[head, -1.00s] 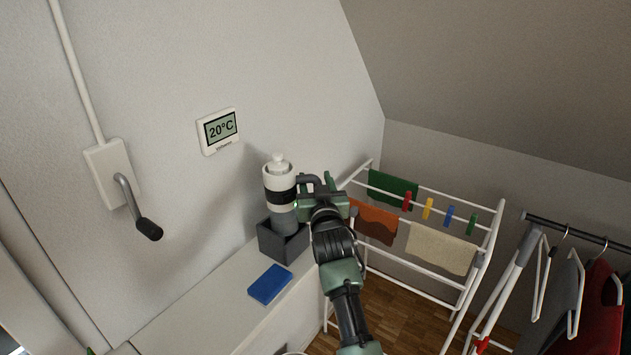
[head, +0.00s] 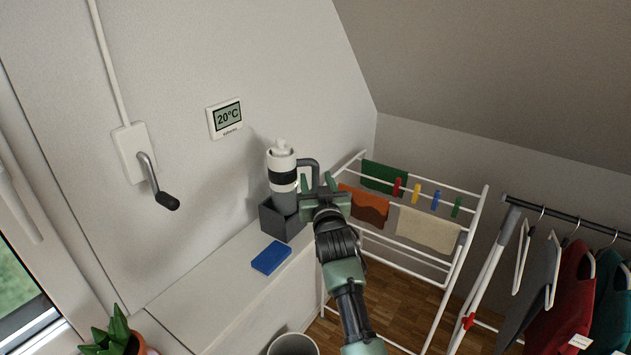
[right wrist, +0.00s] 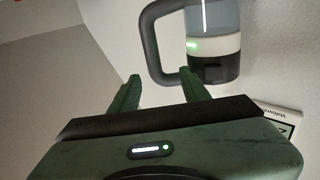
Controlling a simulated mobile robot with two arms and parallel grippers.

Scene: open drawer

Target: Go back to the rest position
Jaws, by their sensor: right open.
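My right gripper (head: 325,195) is open, just right of a white and grey bottle (head: 284,180) with a dark band and a side handle (head: 313,165). The bottle stands upright in a dark grey open box (head: 283,228) on the white ledge. In the right wrist view my open fingers (right wrist: 160,88) point toward the dark handle (right wrist: 152,45) of the bottle (right wrist: 213,45). The handle's lower bend shows between or just beyond the fingertips; I cannot tell whether they touch. My left gripper is in neither view.
A blue block (head: 271,257) lies on the white ledge (head: 215,290). A drying rack (head: 440,285) and hanging clothes (head: 570,285) stand at the right. A crank handle (head: 158,183) sticks out from the wall. A potted plant (head: 112,338) is at the lower left.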

